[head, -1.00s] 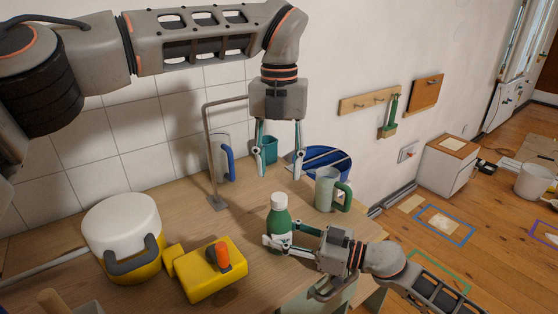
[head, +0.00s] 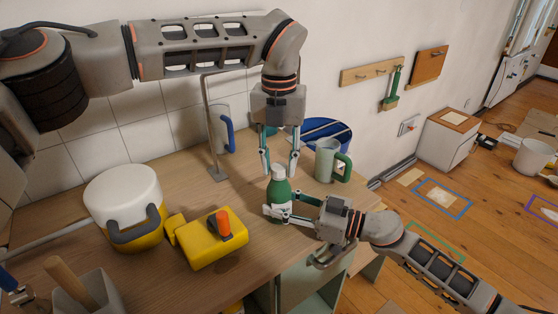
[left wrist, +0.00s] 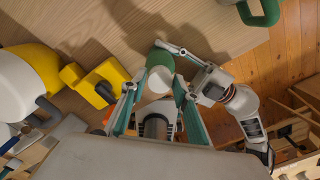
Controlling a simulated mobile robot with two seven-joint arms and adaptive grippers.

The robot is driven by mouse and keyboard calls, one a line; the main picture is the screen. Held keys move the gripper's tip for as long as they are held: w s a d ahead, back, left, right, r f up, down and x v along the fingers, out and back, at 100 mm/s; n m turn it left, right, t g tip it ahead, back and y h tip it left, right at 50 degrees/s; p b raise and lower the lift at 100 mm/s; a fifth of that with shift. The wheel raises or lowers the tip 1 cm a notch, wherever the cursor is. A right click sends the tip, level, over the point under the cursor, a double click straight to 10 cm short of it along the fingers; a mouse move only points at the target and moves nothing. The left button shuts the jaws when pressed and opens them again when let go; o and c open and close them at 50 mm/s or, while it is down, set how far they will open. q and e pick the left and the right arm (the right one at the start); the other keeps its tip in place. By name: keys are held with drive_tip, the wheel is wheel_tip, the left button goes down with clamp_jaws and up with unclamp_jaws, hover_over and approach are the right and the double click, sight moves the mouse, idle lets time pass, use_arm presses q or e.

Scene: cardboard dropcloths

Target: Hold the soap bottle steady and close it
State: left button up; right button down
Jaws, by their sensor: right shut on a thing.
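The green soap bottle (head: 279,192) stands upright on the wooden worktop near its front edge, with a white cap (head: 278,172) on top. My right gripper (head: 280,212) is shut on the bottle's lower body from the right. My left gripper (head: 279,166) points straight down over the bottle, its fingers open on either side of the cap. In the left wrist view the white cap (left wrist: 159,80) lies between the open fingers, with gaps visible, and the green body (left wrist: 161,60) shows behind it. How tightly the cap sits cannot be told.
A grey-green mug (head: 326,160) stands right of the bottle, with a blue bowl (head: 340,131) behind. A metal stand (head: 211,130) rises at the back. A yellow block with an orange knob (head: 215,252) and a white-yellow pot (head: 122,200) are on the left.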

use_arm(q)
clamp_jaws()
drive_tip(key=o, duration=0.7)
unclamp_jaws()
wheel_tip(320, 180, up, 12)
use_arm(e)
drive_tip(key=c, duration=1.2)
unclamp_jaws()
